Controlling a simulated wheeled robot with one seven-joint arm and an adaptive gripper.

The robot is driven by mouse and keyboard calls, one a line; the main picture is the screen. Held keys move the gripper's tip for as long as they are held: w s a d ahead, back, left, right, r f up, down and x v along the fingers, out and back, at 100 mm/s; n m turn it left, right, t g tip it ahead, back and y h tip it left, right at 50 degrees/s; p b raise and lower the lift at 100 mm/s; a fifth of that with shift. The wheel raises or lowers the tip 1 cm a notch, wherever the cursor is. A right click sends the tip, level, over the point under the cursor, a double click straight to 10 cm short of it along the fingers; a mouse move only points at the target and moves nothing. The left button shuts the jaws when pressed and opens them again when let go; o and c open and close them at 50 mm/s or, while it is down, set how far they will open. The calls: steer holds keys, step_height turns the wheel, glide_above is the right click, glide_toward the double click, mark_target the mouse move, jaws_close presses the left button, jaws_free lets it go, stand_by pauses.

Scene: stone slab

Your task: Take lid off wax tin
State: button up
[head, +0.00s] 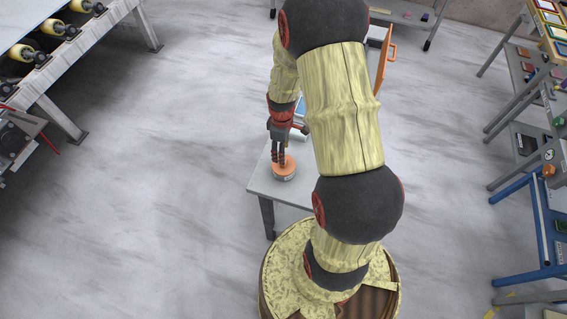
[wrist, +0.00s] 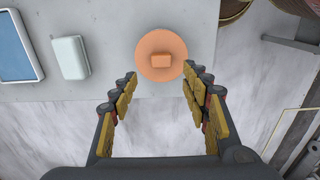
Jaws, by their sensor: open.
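The wax tin (head: 284,175) is a short round grey tin standing upright near the left front corner of a grey table. Its round orange lid (head: 288,165) sits on top. In the wrist view the lid (wrist: 151,46) shows from above, with a raised block-shaped knob (wrist: 161,60) in its middle. My gripper (head: 279,160) is just above the lid in the head view. In the wrist view my gripper (wrist: 158,78) is open, with one finger on each side below the knob, and nothing is between the fingers. The tin body is hidden under the lid there.
A white block (wrist: 70,57) and a blue-faced tray (wrist: 15,47) lie left of the lid in the wrist view. The table (head: 261,186) ends close to the tin. An orange panel (head: 384,59) stands at the table's far end, partly behind my arm.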

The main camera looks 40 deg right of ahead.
mark_target(288, 168)
steer(key=f, duration=0.6)
steer(key=shift+s, duration=0.35)
steer(key=shift+c, duration=1.3)
steer(key=shift+r, duration=0.1)
steer(key=c, duration=0.7)
steer(key=shift+c, duration=0.3)
